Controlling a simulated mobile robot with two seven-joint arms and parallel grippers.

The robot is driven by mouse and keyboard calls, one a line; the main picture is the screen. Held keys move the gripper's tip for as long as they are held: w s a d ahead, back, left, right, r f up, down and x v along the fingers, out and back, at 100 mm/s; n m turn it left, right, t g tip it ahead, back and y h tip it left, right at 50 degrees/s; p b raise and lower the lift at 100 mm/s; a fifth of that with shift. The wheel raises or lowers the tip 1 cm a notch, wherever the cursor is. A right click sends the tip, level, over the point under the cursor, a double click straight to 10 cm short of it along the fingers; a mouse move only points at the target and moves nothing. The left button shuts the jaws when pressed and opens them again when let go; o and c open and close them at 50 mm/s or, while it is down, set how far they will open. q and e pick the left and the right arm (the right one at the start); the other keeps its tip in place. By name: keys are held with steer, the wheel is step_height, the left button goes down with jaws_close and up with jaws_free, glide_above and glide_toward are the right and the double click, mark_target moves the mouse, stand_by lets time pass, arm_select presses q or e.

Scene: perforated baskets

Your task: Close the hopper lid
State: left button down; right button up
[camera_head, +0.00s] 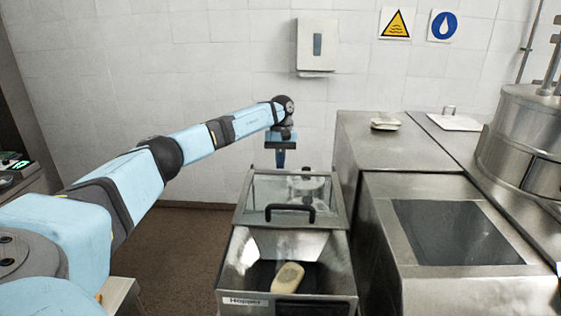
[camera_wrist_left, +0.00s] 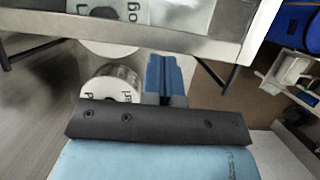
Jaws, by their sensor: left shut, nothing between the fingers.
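The hopper (camera_head: 229,275) is a steel bin with a label on its front, in the lower middle of the head view. Its lid (camera_head: 262,190) is a clear panel in a metal frame with a black handle (camera_head: 290,212). The lid lies over the back part, and the front part is open. A cream-coloured object (camera_head: 288,277) lies inside the open front. My left gripper (camera_head: 281,160) points down at the hopper's back edge, shut and empty. Its blue fingers (camera_wrist_left: 165,75) show in the left wrist view beside a metal edge (camera_wrist_left: 200,45). I cannot tell whether they touch it. My right gripper is out of view.
Steel cabinets (camera_head: 395,150) stand close on the hopper's right, with a cream object (camera_head: 385,124) on top. A large steel drum (camera_head: 520,140) is at the far right. A tiled wall with a white dispenser (camera_head: 317,45) is behind. Brown floor (camera_head: 190,250) lies clear on the left.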

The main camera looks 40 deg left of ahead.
mark_target(277, 201)
arm_select(q)
steer(key=shift+d, duration=0.1)
steer(key=s+d+b, duration=0.1)
steer(key=s+d, duration=0.2)
steer(key=s, duration=0.1)
steer(key=s+d+b, duration=0.1)
steer(key=s+d, duration=0.3)
steer(key=s+d+b, duration=0.1)
steer(key=s+d, duration=0.2)
steer(key=s, duration=0.1)
steer(key=shift+s+d+f, duration=0.1)
steer(key=shift+s+d, duration=0.15)
steer(key=shift+s, duration=0.05)
steer(key=shift+s+d, duration=0.4)
steer(key=shift+s, duration=0.05)
steer(key=b+v, duration=0.1)
steer(key=v, duration=0.5)
steer(key=shift+b, duration=0.35)
steer(key=p+v, duration=0.2)
steer(key=v, duration=0.6)
steer(key=shift+s, duration=0.1)
